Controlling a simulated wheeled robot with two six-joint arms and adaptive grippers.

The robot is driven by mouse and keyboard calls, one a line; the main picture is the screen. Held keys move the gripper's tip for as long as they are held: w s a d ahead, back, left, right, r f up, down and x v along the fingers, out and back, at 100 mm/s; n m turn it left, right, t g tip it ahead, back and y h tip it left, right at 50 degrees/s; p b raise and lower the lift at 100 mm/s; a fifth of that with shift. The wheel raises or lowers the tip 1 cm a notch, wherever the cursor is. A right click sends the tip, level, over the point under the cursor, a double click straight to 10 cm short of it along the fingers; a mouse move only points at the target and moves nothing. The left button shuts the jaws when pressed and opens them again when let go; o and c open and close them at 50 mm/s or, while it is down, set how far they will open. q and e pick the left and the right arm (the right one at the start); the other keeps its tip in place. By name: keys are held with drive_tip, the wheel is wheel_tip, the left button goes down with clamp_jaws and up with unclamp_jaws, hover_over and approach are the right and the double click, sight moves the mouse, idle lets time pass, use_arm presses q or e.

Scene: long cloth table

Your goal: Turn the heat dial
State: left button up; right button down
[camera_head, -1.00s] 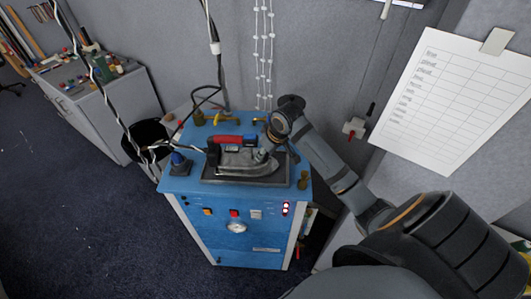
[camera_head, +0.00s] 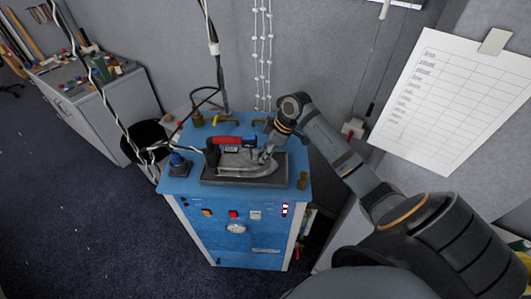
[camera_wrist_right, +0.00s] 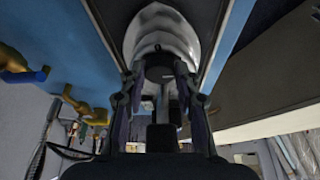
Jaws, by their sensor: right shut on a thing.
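A steam iron (camera_head: 247,163) with a red and black handle lies on a dark pad (camera_head: 215,176) on top of a blue cabinet. My right gripper (camera_head: 267,156) is at the right, nose end of the iron. In the right wrist view the rounded metal body of the iron (camera_wrist_right: 165,22) fills the top. There the fingers of my right gripper (camera_wrist_right: 158,78) are closed around a dark round knob (camera_wrist_right: 158,60), apparently the heat dial. Its markings are hidden. My left gripper is not in view.
The blue cabinet (camera_head: 190,205) has switches and a round gauge (camera_head: 236,228) on its front. Cables hang at the left. A grey wall is close behind.

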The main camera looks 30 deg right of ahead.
drive_tip(key=shift+w+n, duration=0.1)
drive_tip(key=shift+n, duration=0.5)
drive_tip(key=shift+g, duration=0.3)
drive_tip(key=c, duration=1)
unclamp_jaws()
drive_tip(key=shift+o, duration=0.2)
drive_tip(key=v, duration=1.2)
drive_tip(key=shift+d, duration=0.15)
